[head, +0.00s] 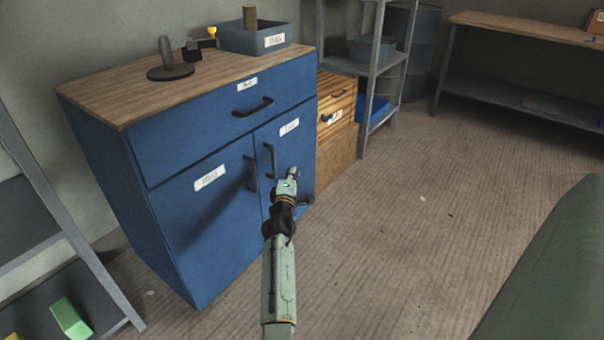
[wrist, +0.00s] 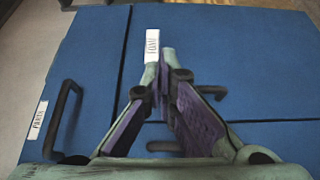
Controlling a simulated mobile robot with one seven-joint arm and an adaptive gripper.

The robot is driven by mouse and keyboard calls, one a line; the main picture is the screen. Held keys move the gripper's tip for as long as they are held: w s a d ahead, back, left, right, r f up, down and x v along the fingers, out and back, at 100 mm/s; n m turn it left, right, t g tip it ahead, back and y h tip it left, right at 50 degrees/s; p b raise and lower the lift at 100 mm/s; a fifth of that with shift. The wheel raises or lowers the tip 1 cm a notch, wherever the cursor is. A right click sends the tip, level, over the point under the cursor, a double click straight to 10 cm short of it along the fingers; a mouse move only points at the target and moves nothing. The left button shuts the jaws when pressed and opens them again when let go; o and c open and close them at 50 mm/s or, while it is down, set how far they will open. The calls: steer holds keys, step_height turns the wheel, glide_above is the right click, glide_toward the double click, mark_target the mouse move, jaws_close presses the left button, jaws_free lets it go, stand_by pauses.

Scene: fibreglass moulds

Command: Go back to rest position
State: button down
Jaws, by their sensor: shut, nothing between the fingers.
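My gripper (head: 292,173) is at the end of my outstretched arm, in front of the blue cabinet's right door. In the wrist view my gripper (wrist: 160,70) is shut, its purple-padded fingers meeting at the tips with nothing between them. Behind the fingers is the blue cabinet (wrist: 215,60) with its dark handles and white labels. The cabinet (head: 150,205) has one drawer above two doors, all shut. I cannot tell how far the fingertips are from the cabinet's front.
On the cabinet top are a dark stand (head: 170,70), a grey bin (head: 255,38) and a small yellow-tipped item (head: 205,42). Grey shelving stands at the left (head: 50,170). A wooden drawer unit (head: 337,115) stands right of the cabinet. Open floor (head: 400,220) lies to the right.

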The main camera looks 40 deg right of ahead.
steer(key=shift+s+d+p, duration=0.2)
steer(key=shift+s, duration=0.6)
steer(key=shift+s+d+p, duration=0.15)
steer(key=shift+s, duration=0.65)
